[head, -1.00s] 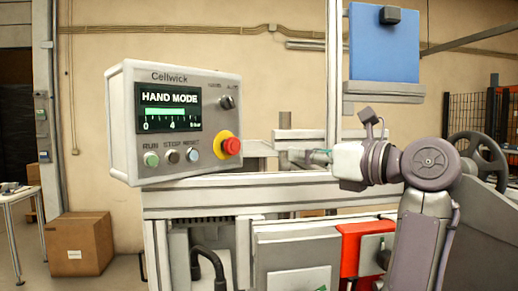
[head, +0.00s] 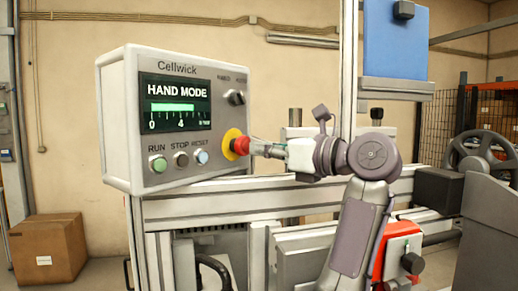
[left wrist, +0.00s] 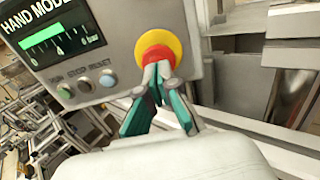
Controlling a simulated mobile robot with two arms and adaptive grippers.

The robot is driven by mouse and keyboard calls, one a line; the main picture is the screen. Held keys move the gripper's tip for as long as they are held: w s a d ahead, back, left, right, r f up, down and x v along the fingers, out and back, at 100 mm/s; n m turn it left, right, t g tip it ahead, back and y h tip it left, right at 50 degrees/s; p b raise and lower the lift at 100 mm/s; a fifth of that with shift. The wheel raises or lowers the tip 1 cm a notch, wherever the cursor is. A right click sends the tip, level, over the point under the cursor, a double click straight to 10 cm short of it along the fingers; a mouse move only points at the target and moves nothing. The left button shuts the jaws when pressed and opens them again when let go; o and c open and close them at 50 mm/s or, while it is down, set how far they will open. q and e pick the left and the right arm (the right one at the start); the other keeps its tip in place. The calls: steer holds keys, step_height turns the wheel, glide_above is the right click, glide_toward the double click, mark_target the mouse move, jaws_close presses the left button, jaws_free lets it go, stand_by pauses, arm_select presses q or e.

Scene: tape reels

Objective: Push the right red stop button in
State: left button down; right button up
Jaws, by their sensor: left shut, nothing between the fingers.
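The red stop button (head: 240,146), a mushroom head on a yellow ring, sits at the lower right of the front of the grey Cellwick control box (head: 118,130). It is the only red button I see. My left gripper (head: 253,148) is shut and empty, with its tips at the button's face. In the left wrist view, the green-sided fingers (left wrist: 158,72) overlap the lower part of the red button (left wrist: 157,55). They look in contact, but I cannot tell how far the button is pressed. My right gripper is not in view.
The display (head: 175,102) reads HAND MODE. A metal rail (head: 290,196) runs below my gripper.

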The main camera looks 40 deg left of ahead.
mark_target(244, 146)
arm_select(q)
steer(key=shift+a, duration=0.7)
steer(key=shift+d+r, duration=0.1)
steer(key=shift+d, duration=0.15)
steer(key=shift+a, duration=0.8)
steer(key=shift+d+r, duration=0.15)
steer(key=shift+d, duration=0.05)
steer(key=shift+a, duration=0.15)
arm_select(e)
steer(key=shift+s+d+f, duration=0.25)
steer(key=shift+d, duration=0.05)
